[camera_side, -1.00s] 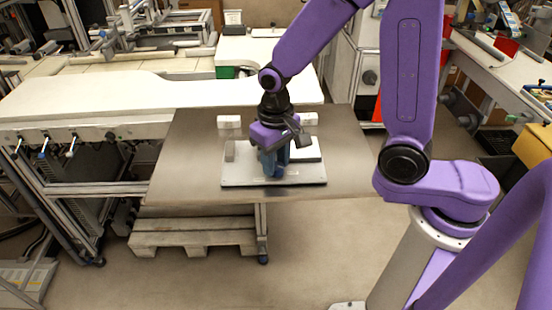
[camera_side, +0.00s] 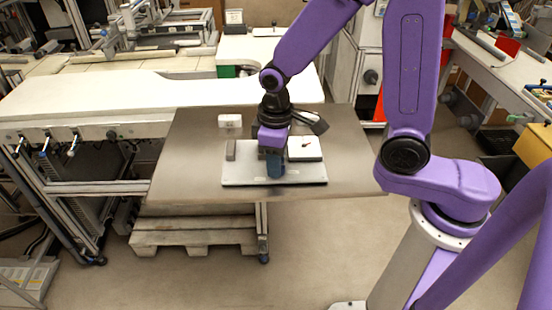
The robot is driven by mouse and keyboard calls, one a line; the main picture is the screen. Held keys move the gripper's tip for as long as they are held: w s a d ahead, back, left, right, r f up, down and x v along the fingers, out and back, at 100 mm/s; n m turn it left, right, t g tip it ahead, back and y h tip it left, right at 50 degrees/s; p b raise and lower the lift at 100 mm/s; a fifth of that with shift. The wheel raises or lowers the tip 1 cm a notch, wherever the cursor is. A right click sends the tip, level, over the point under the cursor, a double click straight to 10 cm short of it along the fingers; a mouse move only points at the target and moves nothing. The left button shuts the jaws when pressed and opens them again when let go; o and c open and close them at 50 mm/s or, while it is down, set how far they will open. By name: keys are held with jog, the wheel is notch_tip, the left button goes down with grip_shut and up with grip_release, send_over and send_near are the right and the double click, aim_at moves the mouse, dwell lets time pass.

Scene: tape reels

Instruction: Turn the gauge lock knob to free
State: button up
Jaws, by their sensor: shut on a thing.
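A pale grey base plate (camera_side: 245,176) lies on the brown table. A white square gauge block (camera_side: 305,155) with a small dark and reddish mark on top sits at its right. A small grey upright block (camera_side: 231,150) stands at its left. My gripper (camera_side: 275,172) points straight down at the middle of the plate, between these blocks. Its bluish fingers are shut on the lock knob, which they hide almost wholly. I cannot read the knob's position or any free mark.
A small white box (camera_side: 230,121) stands behind the plate on the brown table (camera_side: 185,165). The table is clear to the left and right of the plate. A long white bench (camera_side: 90,100) adjoins at the left and back.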

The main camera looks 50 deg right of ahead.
dwell(0.4)
jog(key=o, duration=1)
jog(key=shift+o, duration=0.2)
notch_tip(320, 180, up, 17)
jog(key=shift+r, duration=0.2)
jog(key=s+d+f+n, duration=0.3)
jog(key=s+d+f, duration=0.1)
jog(key=s, duration=0.5)
jog(key=s+d+f+n, duration=0.3)
jog(key=s+f, duration=0.3)
jog(key=s, duration=0.3)
jog(key=shift+d+f+n, duration=0.2)
jog(key=shift+d+n, duration=0.1)
jog(key=shift+d, duration=0.45)
